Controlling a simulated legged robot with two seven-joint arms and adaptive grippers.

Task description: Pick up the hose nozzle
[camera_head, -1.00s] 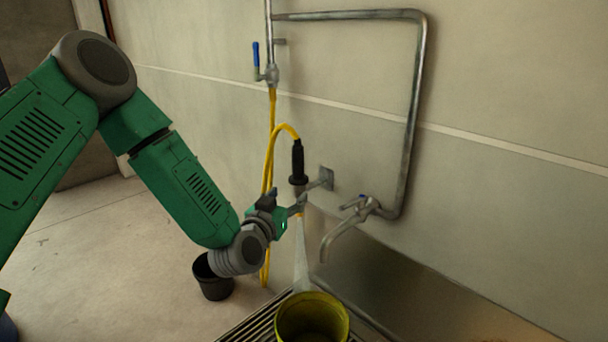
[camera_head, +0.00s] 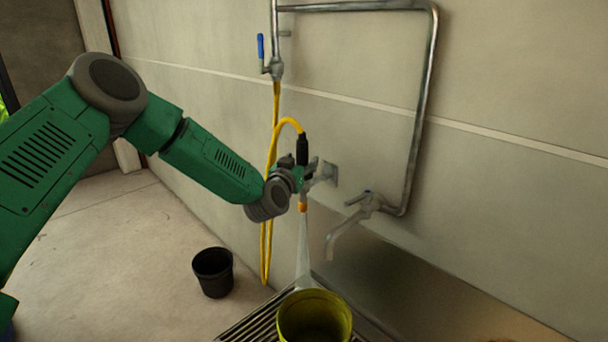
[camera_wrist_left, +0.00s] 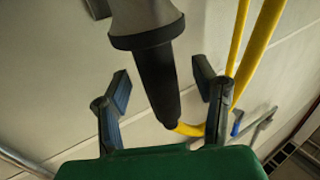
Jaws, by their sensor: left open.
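The hose nozzle has a black handle (camera_head: 302,150) and an orange tip (camera_head: 302,207). It hangs upright at the wall bracket (camera_head: 328,173), with water spraying down from it. A yellow hose (camera_head: 270,180) loops up into its top. My left gripper (camera_head: 306,176) is at the nozzle, covering its middle in the head view. In the left wrist view the black handle (camera_wrist_left: 158,80) lies between the two spread fingers of my left gripper (camera_wrist_left: 165,90), with gaps on both sides. My right gripper is not in view.
A yellow bucket (camera_head: 313,318) stands under the spray on a metal grate (camera_head: 250,323). A black pot (camera_head: 213,272) stands on the floor. A tap (camera_head: 358,215) and a bent pipe (camera_head: 420,110) are on the wall to the right. A blue-handled valve (camera_head: 262,50) is above.

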